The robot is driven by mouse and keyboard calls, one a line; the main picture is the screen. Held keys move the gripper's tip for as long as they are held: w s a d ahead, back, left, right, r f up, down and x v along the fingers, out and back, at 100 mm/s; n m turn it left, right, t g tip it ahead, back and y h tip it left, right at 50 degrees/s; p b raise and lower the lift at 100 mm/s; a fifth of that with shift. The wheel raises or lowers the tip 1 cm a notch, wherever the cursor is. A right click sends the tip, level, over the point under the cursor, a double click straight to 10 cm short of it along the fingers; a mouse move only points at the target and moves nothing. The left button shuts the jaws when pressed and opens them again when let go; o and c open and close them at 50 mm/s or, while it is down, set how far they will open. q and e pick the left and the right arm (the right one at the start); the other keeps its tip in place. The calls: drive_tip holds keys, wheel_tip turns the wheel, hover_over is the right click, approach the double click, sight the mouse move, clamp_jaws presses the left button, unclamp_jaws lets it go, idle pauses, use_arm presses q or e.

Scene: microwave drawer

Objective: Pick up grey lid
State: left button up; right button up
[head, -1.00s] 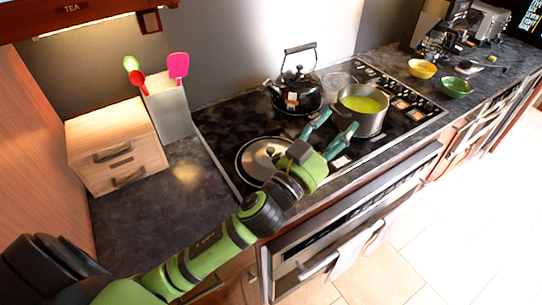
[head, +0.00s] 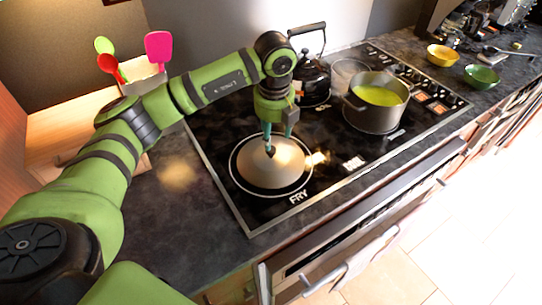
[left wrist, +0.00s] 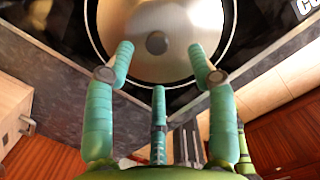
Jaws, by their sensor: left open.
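The grey lid (head: 272,166) lies on the front-left burner of the black cooktop, with a small dark knob on top. In the left wrist view the lid (left wrist: 158,20) fills the top middle, its round knob near the centre. My left gripper (head: 279,140) points straight down above the lid, its teal fingers at the knob. In the left wrist view my left gripper (left wrist: 162,65) is open, with fingers spread to either side and the knob ahead between them. I cannot tell whether the fingers touch the lid. My right gripper is not in view.
A black kettle (head: 314,80) stands behind the lid. A pot (head: 375,117) of green-yellow soup stands to the right. A utensil holder (head: 143,80) is at the back left. Yellow (head: 442,55) and green (head: 482,77) bowls sit at the far right. The cooktop's front edge is clear.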

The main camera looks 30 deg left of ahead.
sight(271, 155)
use_arm(q)
drive_tip(key=shift+a+f+p, duration=0.2)
drive_tip(key=shift+f+p, duration=0.35)
drive_tip(key=shift+f, duration=0.1)
wheel_tip(271, 155, down, 5)
drive_tip(key=p, duration=0.2)
drive_tip(key=shift+a+r+p, duration=0.15)
drive_tip(key=shift+r+p, duration=0.05)
drive_tip(key=shift+p, duration=0.15)
drive_tip(key=shift+w+f, duration=0.1)
drive_tip(key=shift+f, duration=0.3)
clamp_jaws()
